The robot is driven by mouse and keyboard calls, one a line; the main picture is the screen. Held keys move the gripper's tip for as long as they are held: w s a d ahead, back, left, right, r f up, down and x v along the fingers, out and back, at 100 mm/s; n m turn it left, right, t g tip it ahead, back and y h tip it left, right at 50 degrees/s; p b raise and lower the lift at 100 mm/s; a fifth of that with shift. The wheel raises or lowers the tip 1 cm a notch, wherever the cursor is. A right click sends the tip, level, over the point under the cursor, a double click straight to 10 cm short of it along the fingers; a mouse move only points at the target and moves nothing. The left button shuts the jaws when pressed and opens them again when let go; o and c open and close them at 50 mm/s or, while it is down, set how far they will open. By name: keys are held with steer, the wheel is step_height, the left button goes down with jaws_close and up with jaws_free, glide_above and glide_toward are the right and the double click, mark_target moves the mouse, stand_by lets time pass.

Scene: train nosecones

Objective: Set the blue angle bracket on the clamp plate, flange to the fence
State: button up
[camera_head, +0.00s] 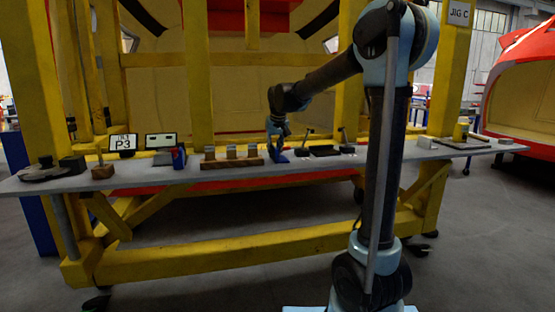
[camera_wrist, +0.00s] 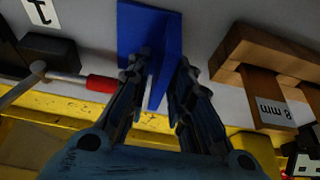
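The blue angle bracket (camera_wrist: 143,30) rests on the grey shelf, one leg flat and one leg standing up between my fingers in the wrist view. It also shows as a small blue shape in the head view (camera_head: 281,157). My gripper (camera_wrist: 163,62) points down at it with a finger on each side of the upright leg; whether the fingers press on it I cannot tell. In the head view my gripper (camera_head: 278,138) is right above the bracket. A dark plate (camera_head: 322,151) with upright clamp handles beside it, likely the clamp plate, lies just right. Its fence is not clear.
A wooden block (camera_head: 233,160) with several grey pieces stands left of the bracket, close to my right finger in the wrist view (camera_wrist: 262,55). A red-tipped clamp handle (camera_wrist: 100,83) lies close to my left finger. Yellow frame posts (camera_head: 197,75) rise behind the shelf (camera_head: 200,172).

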steer(key=shift+c, duration=0.6)
jaws_close()
